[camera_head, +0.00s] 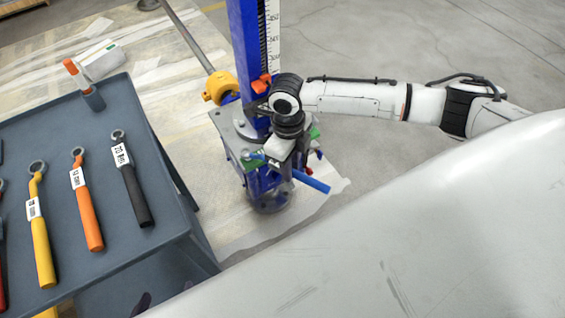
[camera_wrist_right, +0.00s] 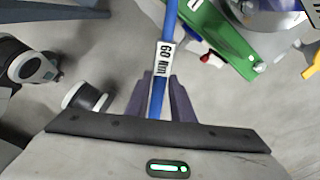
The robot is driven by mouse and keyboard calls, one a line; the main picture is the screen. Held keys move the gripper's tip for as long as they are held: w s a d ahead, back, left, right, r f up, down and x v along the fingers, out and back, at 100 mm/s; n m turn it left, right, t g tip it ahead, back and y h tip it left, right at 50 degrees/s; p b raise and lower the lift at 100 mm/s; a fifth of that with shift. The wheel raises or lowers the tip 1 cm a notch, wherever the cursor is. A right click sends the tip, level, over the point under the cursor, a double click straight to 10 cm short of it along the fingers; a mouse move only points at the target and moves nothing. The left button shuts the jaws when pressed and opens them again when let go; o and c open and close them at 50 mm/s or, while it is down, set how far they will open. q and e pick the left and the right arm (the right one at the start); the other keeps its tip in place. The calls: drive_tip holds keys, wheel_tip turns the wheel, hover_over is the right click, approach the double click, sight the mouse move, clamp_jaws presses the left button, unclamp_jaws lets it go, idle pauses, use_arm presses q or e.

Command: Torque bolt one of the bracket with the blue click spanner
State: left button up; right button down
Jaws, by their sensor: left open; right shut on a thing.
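The blue click spanner (camera_head: 312,182) is in my right gripper (camera_head: 286,162), beside the jack. In the right wrist view, the fingers (camera_wrist_right: 162,98) are shut on its blue shaft (camera_wrist_right: 157,95), below a white 60 Nm label (camera_wrist_right: 165,58). Its head runs out of the top of that view. A green bracket part (camera_wrist_right: 228,40) shows to the right of the shaft, apart from the handle there. Green bracket parts also show at the jack in the head view (camera_head: 250,165). I cannot tell which bolt is bolt one. My left gripper (camera_head: 165,296) shows only dark tips at the bottom edge, apart and empty.
A blue screw jack (camera_head: 246,45) with a white scale stands beyond my right wrist. A yellow part (camera_head: 219,87) is on its left. A grey cart (camera_head: 60,135) at left holds black (camera_head: 133,190), orange (camera_head: 88,215) and yellow (camera_head: 42,245) spanners. Floor at right is clear.

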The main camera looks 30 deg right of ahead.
drive_tip(key=shift+w+d, duration=0.1)
drive_tip(key=shift+d, duration=0.05)
drive_tip(key=shift+r, duration=0.1)
idle(0.3)
drive_tip(key=shift+d+p, duration=0.1)
drive_tip(key=shift+p, duration=0.35)
drive_tip(key=shift+p, duration=0.35)
drive_tip(key=shift+f+b, duration=0.45)
drive_tip(key=shift+f, duration=0.5)
idle(0.5)
